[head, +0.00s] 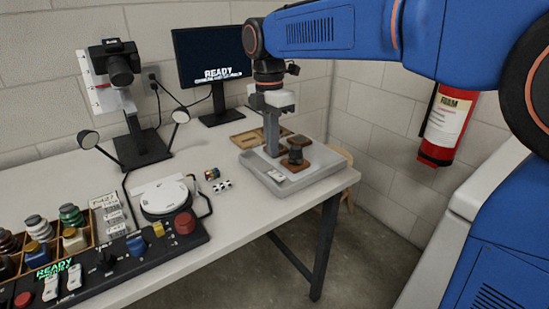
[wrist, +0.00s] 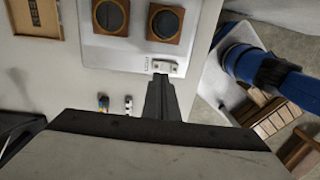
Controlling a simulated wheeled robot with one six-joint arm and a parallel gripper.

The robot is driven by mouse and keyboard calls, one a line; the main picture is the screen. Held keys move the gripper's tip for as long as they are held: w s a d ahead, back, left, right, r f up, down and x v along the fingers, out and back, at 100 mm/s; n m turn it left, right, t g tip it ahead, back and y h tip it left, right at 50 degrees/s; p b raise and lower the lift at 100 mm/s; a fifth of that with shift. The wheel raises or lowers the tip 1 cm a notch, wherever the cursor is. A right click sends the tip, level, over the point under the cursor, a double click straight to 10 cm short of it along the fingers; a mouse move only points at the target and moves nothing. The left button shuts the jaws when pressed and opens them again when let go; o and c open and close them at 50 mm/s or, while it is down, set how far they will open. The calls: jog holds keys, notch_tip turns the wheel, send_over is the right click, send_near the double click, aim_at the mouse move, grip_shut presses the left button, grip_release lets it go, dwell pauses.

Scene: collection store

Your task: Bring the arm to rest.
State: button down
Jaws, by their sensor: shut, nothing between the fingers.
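My blue arm reaches in from the right in the head view. My gripper (head: 271,154) points down over the grey tray (head: 305,181) at the table's far right end. Its fingers are together with nothing between them. In the wrist view the shut fingers (wrist: 160,82) end near a small white item (wrist: 166,67) at the tray's edge. A dark brown spool-like piece (head: 296,150) stands on the tray to the right of the fingers. The wrist view shows two square wooden pieces with dark round tops (wrist: 110,16). I cannot tell the gap between fingertips and tray.
A black monitor (head: 205,58) and a camera stand (head: 140,148) are at the back. A flat wooden tray (head: 258,137) lies behind the grey one. A control panel (head: 110,262), a white scale (head: 160,194) and jars stand left. A red extinguisher (head: 445,125) hangs right.

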notch_tip(320, 180, up, 8)
jog(key=w, duration=0.1)
jog(key=s+d+f+m+t, duration=0.1)
jog(key=s+d+m, duration=0.15)
jog(key=d, duration=0.25)
jog(key=s+d+f+m, duration=0.1)
jog(key=s+d+m, duration=0.1)
jog(key=d+m, duration=0.2)
jog(key=s+d+f+m+t, duration=0.4)
jog(key=s+d+f+m, duration=1.3)
jog(key=s, duration=0.3)
jog(key=shift+s+d+f+m, duration=0.3)
jog(key=shift+f+m, duration=0.25)
jog(key=shift+f, duration=0.3)
